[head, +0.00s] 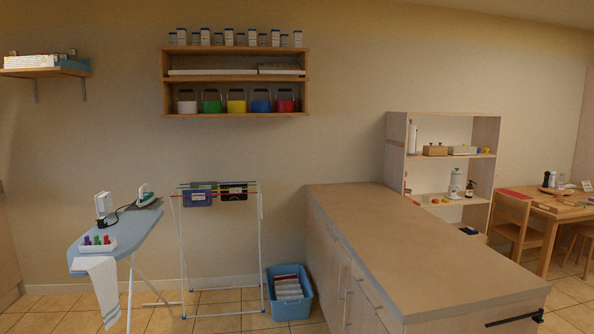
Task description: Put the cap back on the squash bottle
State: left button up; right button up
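I cannot pick out a squash bottle or its cap for certain in the head view. An open wooden shelf unit (396,150) behind the counter holds a tall white bottle-like thing (412,138) on its upper shelf. A dark bottle with a pale label (470,188) stands on its lower shelf, right of a white appliance (455,183). Small yellow and red things (440,200) lie on that shelf, too small to name. Neither of my grippers is in view.
An ironing board (118,235), a drying rack (220,240) and a blue crate (288,308) stand to the left. A dining table (560,205) with a chair (512,225) is at far right.

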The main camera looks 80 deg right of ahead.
aim_at(559, 184)
jog(key=z, duration=4.3)
jog(key=i+z, duration=0.45)
jog(key=i, duration=0.5)
jog(key=i+z, duration=0.2)
jog(key=i, duration=0.45)
jog(key=i+j+z, duration=0.2)
jog(key=i, duration=0.5)
jog(key=i+l, duration=0.1)
jog(key=i, duration=0.55)
jog(key=i+l, duration=0.1)
jog(key=i, duration=1.15)
jog(key=i+j+u, duration=0.45)
jog(key=i, duration=0.2)
jog(key=i+u, duration=0.45)
jog(key=i, duration=0.15)
jog(key=i+l+u, duration=0.15)
jog(key=i+u, duration=0.3)
jog(key=i, duration=0.25)
jog(key=i+z, duration=0.2)
jog(key=i+j, duration=0.05)
jog(key=i, duration=0.05)
